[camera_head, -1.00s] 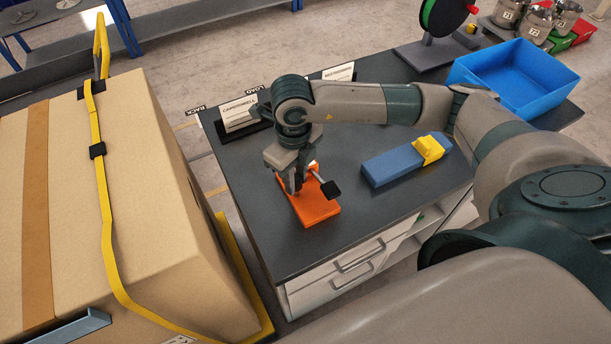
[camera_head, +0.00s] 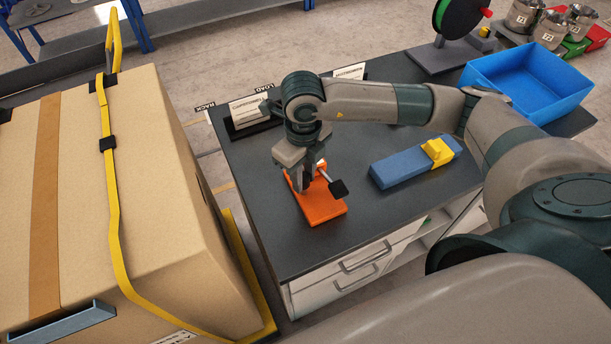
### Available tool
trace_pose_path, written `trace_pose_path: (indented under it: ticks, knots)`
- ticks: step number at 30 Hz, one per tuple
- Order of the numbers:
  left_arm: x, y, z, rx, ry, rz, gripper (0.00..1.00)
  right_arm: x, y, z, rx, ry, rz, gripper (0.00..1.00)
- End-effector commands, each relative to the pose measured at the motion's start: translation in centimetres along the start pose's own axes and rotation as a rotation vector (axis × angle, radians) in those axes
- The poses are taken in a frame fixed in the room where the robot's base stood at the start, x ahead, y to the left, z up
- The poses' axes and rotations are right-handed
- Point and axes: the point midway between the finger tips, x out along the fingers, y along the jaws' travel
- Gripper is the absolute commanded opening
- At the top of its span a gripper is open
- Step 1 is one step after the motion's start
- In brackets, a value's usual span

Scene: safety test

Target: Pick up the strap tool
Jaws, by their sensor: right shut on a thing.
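The strap tool seems to be the orange flat piece (camera_head: 322,208) lying on the dark bench top, with a thin light lever that ends in a black knob (camera_head: 338,188). My right gripper (camera_head: 303,187) points down over its far part and is shut on it. The fingers hide part of the tool. The tool appears to rest on the bench; a small gap beneath cannot be told. My left gripper is not in view.
A blue block with a yellow part (camera_head: 436,152) lies right on the bench (camera_head: 270,225). An open blue bin (camera_head: 525,80) and a reel (camera_head: 455,22) stand at the back right. Sign cards (camera_head: 248,110) stand behind my gripper. A large strapped carton (camera_head: 170,230) stands left.

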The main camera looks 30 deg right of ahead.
Motion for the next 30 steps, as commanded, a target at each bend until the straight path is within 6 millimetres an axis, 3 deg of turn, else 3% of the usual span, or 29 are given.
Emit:
trace_pose_path:
  ticks: [10, 16, 23, 26, 30]
  knots:
    - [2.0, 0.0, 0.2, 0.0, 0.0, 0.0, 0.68, -3.7, 0.0, 0.1, -0.002, -0.007, -0.001, 0.0]
    - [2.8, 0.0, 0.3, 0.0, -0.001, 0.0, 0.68, -5.5, 0.8, -3.2, -0.003, -0.005, -0.001, 0.0]
    - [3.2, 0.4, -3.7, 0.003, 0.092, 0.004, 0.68, -7.6, 1.7, -6.6, -0.003, -0.006, -0.001, 0.0]
    - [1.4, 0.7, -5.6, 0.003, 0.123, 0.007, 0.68, -8.7, 1.8, -7.4, 0.0, 0.001, -0.002, 0.0]
    - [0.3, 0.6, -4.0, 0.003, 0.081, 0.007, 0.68, -9.2, 2.0, -8.2, 0.001, 0.001, -0.001, 0.0]
